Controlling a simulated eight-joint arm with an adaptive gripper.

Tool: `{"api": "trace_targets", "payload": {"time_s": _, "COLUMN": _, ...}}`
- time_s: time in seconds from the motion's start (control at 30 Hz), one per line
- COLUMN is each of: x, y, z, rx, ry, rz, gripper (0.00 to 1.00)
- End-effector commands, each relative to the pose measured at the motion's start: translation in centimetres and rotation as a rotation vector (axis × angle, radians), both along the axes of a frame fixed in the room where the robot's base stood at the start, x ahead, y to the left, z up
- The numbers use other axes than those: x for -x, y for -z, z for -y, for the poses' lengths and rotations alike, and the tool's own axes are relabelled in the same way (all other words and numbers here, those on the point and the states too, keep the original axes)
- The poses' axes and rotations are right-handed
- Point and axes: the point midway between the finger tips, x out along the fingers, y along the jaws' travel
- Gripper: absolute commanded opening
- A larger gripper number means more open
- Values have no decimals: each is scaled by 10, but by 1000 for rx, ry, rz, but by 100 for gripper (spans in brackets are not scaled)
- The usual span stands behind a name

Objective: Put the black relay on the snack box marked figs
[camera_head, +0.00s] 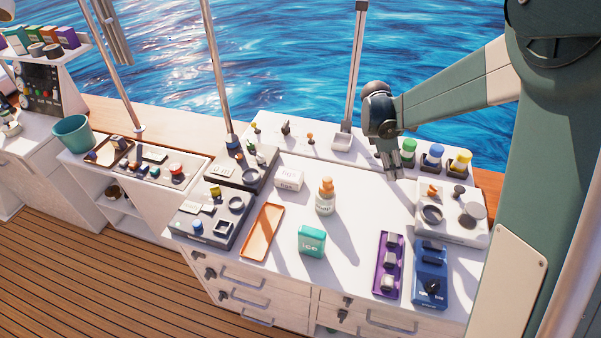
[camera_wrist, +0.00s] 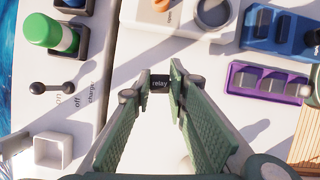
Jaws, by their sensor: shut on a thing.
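The black relay (camera_wrist: 160,83), with "relay" in white letters, sits between the fingertips of my gripper (camera_wrist: 160,90) in the wrist view. My gripper is shut on it, over the white counter. In the head view my gripper (camera_head: 393,170) hangs over the right-back part of the counter, in front of the green-capped jar; I cannot make out the relay there.
A bottle with an orange top (camera_head: 326,197) and a teal box marked ice (camera_head: 311,241) stand near the white box. An orange tray (camera_head: 262,232) lies left. A purple tray (camera_head: 387,265) and blue box (camera_head: 430,272) are front right. Capped jars (camera_head: 432,157) line the back right.

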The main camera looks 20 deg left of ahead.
Motion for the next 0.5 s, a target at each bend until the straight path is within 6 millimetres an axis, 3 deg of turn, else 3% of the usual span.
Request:
{"api": "trace_targets", "payload": {"time_s": 0.27, "x": -5, "y": -8, "z": -50, "rx": -1, "ry": -89, "rz": 0, "gripper": 5}}
{"api": "trace_targets", "payload": {"time_s": 0.5, "x": -6, "y": -18, "z": -118, "rx": -2, "ry": -209, "rz": -1, "gripper": 5}}
